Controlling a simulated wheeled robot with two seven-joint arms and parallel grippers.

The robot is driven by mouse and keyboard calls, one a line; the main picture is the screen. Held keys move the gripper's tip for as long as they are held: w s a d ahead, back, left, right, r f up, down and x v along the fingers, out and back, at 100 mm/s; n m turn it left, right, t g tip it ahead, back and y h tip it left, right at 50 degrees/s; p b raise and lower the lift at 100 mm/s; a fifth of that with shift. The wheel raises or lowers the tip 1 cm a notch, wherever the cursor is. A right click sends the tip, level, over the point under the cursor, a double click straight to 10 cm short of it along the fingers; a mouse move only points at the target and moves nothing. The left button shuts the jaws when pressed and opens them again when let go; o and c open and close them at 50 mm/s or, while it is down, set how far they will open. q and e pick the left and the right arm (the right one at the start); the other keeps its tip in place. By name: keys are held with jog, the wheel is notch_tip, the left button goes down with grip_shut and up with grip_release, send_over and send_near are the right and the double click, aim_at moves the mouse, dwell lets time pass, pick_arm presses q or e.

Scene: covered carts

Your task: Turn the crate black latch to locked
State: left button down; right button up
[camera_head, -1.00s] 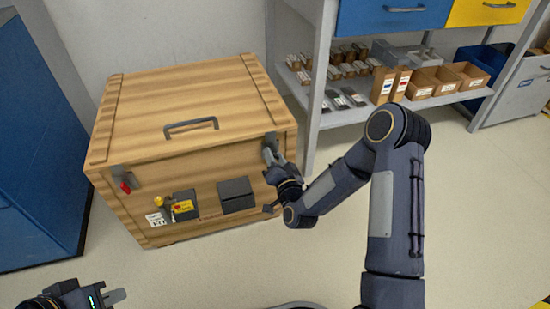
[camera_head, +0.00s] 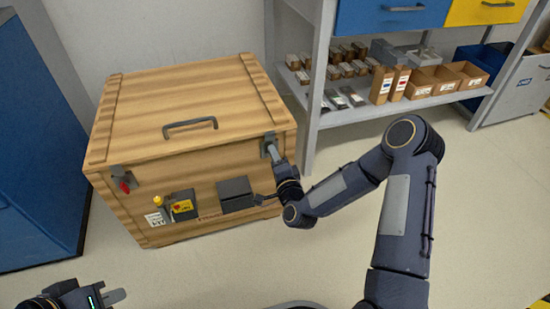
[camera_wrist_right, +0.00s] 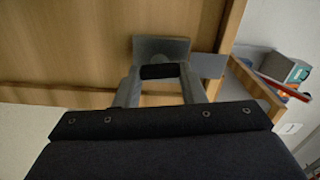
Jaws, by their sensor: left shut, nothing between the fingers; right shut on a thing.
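The wooden crate (camera_head: 185,100) stands with its lid closed. Its black latch is at the front right corner, mostly covered by my right gripper (camera_head: 273,151) in the head view. In the right wrist view, the black latch (camera_wrist_right: 160,71) lies crosswise between the two fingers of my right gripper (camera_wrist_right: 160,78), which is shut on it, with a grey plate (camera_wrist_right: 160,47) behind. I cannot tell whether the latch is locked. My left gripper (camera_head: 116,296) is shut and empty at the lower left, away from the crate.
A red latch (camera_head: 124,185) is at the crate's front left. A shelf unit (camera_head: 314,100) stands close to the right. The floor in front is clear.

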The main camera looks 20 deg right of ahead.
jog(key=shift+f, duration=0.1)
dwell(0.4)
jog(key=o, duration=1)
jog(key=shift+s, duration=0.1)
jog(key=s+p, duration=0.2)
jog(key=s, duration=0.5)
jog(key=shift+s+d, duration=0.1)
jog(key=shift+s, duration=0.25)
